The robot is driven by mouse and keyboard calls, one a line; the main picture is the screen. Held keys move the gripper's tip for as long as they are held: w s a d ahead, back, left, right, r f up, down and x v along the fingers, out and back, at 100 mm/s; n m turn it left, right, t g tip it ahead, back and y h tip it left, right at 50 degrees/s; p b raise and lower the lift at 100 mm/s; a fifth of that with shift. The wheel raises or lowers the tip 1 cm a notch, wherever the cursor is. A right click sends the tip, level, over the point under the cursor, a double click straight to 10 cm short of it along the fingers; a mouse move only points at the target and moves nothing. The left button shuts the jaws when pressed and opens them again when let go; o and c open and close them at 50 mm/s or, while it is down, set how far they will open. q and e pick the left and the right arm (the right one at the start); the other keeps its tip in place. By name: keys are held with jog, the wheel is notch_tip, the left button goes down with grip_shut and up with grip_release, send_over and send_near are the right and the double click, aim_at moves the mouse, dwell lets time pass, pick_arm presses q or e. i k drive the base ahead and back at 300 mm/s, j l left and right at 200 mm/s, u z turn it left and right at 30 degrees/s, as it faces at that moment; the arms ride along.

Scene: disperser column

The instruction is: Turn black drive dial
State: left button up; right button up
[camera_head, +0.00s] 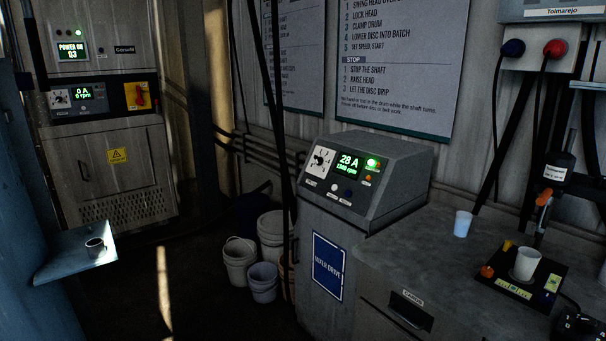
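A black dial (319,160) sits on a white square plate at the left of the sloped face of a grey console (397,177). The dial appears to have a light pointer mark; its exact setting is too small to read. Beside it a green display (346,164) reads 28 A and what looks like 1800 rpm. A green lamp (372,163) is lit to the right of the display. The console stands on a cabinet with a blue sign (328,266) that seems to read MIXER DRIVE. Neither of my grippers is in view.
A grey counter with a drawer (411,309) adjoins at right, holding a pale cup (463,223) and a black tray with a white cup (526,263). Buckets (239,262) stand on the floor left of the console. A cabinet (116,167) at back left has another small panel.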

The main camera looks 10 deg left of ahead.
aim_at(319, 160)
jog(key=i+j, duration=0.25)
jog(key=i, duration=0.3)
jog(key=i+j+z, duration=0.15)
jog(key=i+j, duration=0.15)
jog(key=i, duration=0.3)
jog(key=i+j, duration=0.35)
jog(key=i, duration=0.2)
jog(key=i+j+z, duration=0.15)
jog(key=i+j, duration=0.15)
jog(key=i, duration=0.25)
